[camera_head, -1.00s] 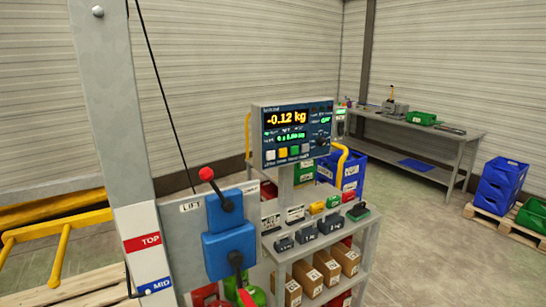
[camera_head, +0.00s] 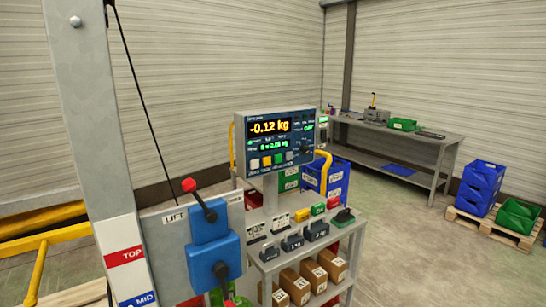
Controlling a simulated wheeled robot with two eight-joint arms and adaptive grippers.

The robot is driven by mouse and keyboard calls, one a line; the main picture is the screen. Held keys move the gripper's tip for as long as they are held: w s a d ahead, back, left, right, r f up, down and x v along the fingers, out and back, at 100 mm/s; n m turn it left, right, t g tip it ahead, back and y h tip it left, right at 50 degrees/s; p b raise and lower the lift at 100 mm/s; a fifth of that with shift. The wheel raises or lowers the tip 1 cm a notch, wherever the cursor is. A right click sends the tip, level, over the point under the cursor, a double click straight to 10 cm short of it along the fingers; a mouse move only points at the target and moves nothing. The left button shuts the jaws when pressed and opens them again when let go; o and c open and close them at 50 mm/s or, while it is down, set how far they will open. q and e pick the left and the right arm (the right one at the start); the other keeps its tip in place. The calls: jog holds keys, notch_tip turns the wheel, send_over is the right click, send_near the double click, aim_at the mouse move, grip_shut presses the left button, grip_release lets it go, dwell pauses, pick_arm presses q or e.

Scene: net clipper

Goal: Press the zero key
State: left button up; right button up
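A weighing terminal (camera_head: 279,139) stands on a post above a small cart, near the middle of the view. Its display (camera_head: 270,127) reads -0.12 kg in orange, with a smaller green line below. A row of keys (camera_head: 272,161) runs under the display: white, yellow, green and grey from left to right. Their labels are too small to read, so I cannot tell which is the zero key. Neither of my grippers is in view.
A blue lift control box (camera_head: 213,258) with a red-knobbed lever (camera_head: 189,186) stands in front at left, beside a grey column (camera_head: 88,120). The cart shelf holds several weights (camera_head: 292,242) and cardboard boxes (camera_head: 295,285). A workbench (camera_head: 440,146) stands behind at right; floor is open at right.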

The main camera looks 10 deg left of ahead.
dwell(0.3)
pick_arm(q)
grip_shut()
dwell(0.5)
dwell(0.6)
